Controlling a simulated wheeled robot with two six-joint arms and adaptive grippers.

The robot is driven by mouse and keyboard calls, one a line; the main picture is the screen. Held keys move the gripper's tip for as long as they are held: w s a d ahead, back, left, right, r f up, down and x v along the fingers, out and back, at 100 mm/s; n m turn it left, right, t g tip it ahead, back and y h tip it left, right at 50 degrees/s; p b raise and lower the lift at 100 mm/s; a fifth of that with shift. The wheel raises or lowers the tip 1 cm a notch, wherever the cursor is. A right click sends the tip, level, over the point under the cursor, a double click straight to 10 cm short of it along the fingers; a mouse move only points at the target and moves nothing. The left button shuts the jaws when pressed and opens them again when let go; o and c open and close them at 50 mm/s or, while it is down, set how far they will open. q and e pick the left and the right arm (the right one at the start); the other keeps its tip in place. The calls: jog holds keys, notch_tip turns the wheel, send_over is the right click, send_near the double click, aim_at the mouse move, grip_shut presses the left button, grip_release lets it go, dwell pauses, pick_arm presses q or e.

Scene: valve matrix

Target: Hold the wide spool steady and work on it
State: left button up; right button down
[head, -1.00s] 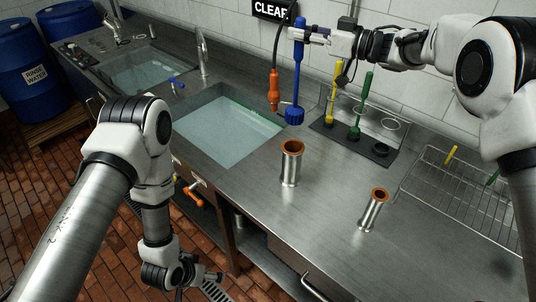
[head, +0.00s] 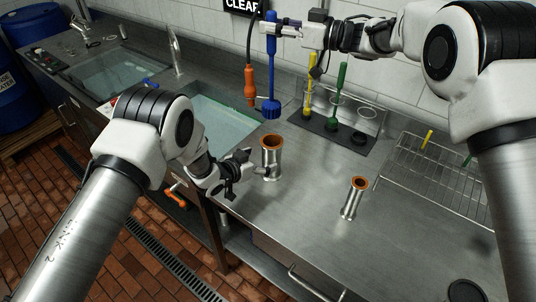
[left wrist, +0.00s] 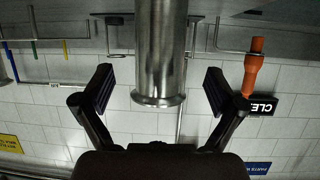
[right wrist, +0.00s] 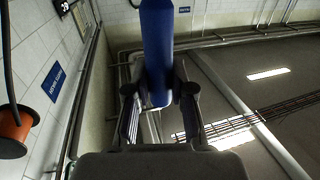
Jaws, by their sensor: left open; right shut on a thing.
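The wide spool (head: 271,155) is a steel tube with flared ends and an orange-brown rim, upright on the steel counter. My left gripper (head: 257,168) is open at its left side, low on its body. In the left wrist view the spool (left wrist: 160,50) stands between the two spread fingers (left wrist: 158,90), with gaps on both sides. My right gripper (head: 270,25) is shut on the handle of a blue brush (head: 271,65), which hangs bristles down above the counter behind the spool. The blue handle (right wrist: 157,50) also shows between the fingers in the right wrist view.
A narrower spool (head: 354,198) stands to the right. Yellow (head: 310,85) and green (head: 338,95) brushes stand in a rack behind, with a wire rack (head: 440,175) at the right. An orange hanging tool (head: 250,85) and a water-filled sink (head: 218,120) lie to the left.

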aim_at(275, 54)
pick_arm(q)
jog(key=x, duration=0.6)
jog(key=shift+w+f, duration=0.1)
jog(key=shift+f, duration=0.05)
pick_arm(e)
jog(key=shift+w, duration=0.1)
pick_arm(q)
jog(key=c, duration=1.6)
pick_arm(e)
jog(key=shift+d+f+m+t+h, duration=0.1)
jog(key=shift+f+m+t+h, duration=0.2)
jog(key=shift+f+t, duration=0.35)
jog(key=shift+d+f+m+t+h, duration=0.15)
jog(key=shift+f+m+t, duration=0.25)
jog(key=shift+f, duration=0.5)
